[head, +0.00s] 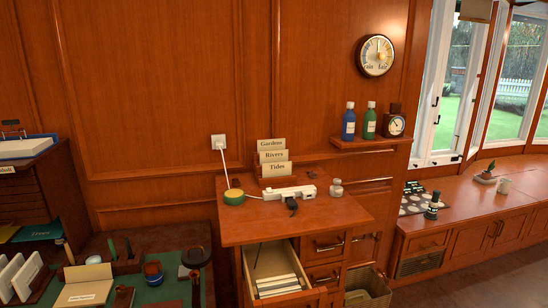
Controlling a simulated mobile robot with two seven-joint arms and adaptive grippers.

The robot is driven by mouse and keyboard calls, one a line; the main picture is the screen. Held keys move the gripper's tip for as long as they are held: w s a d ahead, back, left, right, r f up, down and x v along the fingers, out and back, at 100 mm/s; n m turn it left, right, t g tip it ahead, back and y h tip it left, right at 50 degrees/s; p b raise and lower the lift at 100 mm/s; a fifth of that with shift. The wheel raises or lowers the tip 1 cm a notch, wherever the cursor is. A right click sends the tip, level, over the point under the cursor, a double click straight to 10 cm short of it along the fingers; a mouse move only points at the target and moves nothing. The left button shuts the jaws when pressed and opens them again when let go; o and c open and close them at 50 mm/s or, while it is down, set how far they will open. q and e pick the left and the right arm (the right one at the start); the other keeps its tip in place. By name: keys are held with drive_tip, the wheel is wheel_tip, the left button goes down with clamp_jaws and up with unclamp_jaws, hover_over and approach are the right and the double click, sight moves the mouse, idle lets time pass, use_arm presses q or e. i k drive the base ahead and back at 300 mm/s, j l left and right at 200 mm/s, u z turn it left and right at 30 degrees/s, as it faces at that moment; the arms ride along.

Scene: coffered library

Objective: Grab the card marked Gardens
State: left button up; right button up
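The Gardens card (271,145) is the rearmost and topmost of three pale cards in a small wooden holder on the wooden stand against the wall. The Rivers card (273,156) is in front of it, and the Tides card (278,168) is at the front. The two front cards cover the lower part of the Gardens card, while its lettered top strip shows. Neither my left gripper nor my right gripper is in the head view.
A white power strip (290,192), a green-and-yellow round object (234,197) and small jars (336,187) share the stand top (270,228). A drawer (275,268) below stands open. Bottles (348,122) stand on a wall shelf to the right. A cluttered desk (161,257) is at lower left.

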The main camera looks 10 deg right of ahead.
sight(276, 144)
drive_tip(key=i+l, duration=0.25)
drive_tip(key=l, duration=0.15)
drive_tip(key=i+l, duration=0.3)
drive_tip(key=l, duration=0.15)
drive_tip(key=i+l, duration=0.25)
drive_tip(key=l, duration=0.15)
drive_tip(key=u, duration=0.05)
